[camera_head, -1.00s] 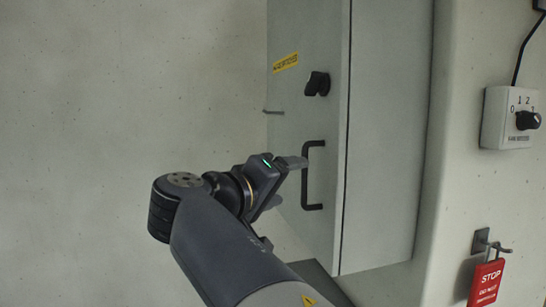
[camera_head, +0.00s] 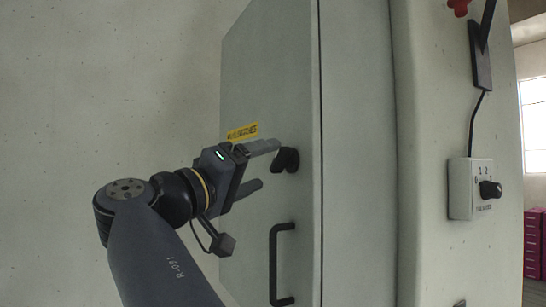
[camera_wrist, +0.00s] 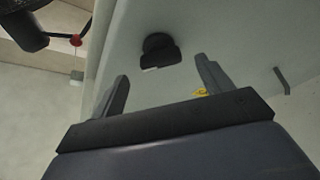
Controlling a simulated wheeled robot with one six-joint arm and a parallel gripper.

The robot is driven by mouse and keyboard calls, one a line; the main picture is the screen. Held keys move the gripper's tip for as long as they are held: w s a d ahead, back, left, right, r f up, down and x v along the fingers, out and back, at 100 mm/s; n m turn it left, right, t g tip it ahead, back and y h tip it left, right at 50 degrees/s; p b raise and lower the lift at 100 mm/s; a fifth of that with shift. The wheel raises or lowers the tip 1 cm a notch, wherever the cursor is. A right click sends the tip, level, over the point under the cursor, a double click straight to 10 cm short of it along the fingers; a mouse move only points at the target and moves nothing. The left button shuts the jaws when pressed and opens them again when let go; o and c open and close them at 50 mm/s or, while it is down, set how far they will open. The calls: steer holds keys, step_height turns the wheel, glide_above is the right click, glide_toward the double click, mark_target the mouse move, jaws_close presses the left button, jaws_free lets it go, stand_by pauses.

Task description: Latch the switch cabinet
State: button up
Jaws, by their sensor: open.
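The grey switch cabinet (camera_head: 355,130) stands on the wall with its door (camera_head: 265,85) toward the left, looking closed. A black turn latch (camera_head: 287,160) sits on the door, right of a yellow label (camera_head: 242,132) and above a black bar handle (camera_head: 280,262). My gripper (camera_head: 262,167) is open and empty. Its upper finger points at the latch, with the tip close beside it; I cannot tell whether it touches. In the wrist view the latch (camera_wrist: 158,50) lies ahead, between and beyond the open fingers (camera_wrist: 160,88).
A small box with a rotary selector knob (camera_head: 489,189) is mounted on the wall to the right, with a cable above. A red part (camera_head: 459,7) shows at the top. Magenta boxes (camera_head: 534,243) stand at the far right. The wall at left is bare.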

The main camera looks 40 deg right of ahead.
mark_target(275, 161)
steer(key=shift+p+x, duration=0.5)
steer(key=shift+x, duration=1.6)
steer(key=shift+f, duration=0.1)
steer(key=shift+c, duration=0.2)
steer(key=c, duration=0.9)
steer(key=shift+c, duration=0.2)
steer(key=shift+n, duration=0.3)
steer(key=n+y+p, duration=0.1)
steer(key=n+p, duration=0.1)
steer(key=n+t+y+p, duration=0.1)
steer(key=n+p, duration=0.2)
steer(key=shift+r+n, duration=0.3)
steer(key=shift+r, duration=0.1)
steer(key=shift+f+n+t+y+p, duration=0.1)
steer(key=shift+n+t+y+p, duration=0.2)
steer(key=shift+n+y+p, duration=0.85)
steer(key=shift+f+n+h+p, duration=0.1)
steer(key=shift+n+h+p, duration=0.3)
steer(key=shift+n, duration=0.25)
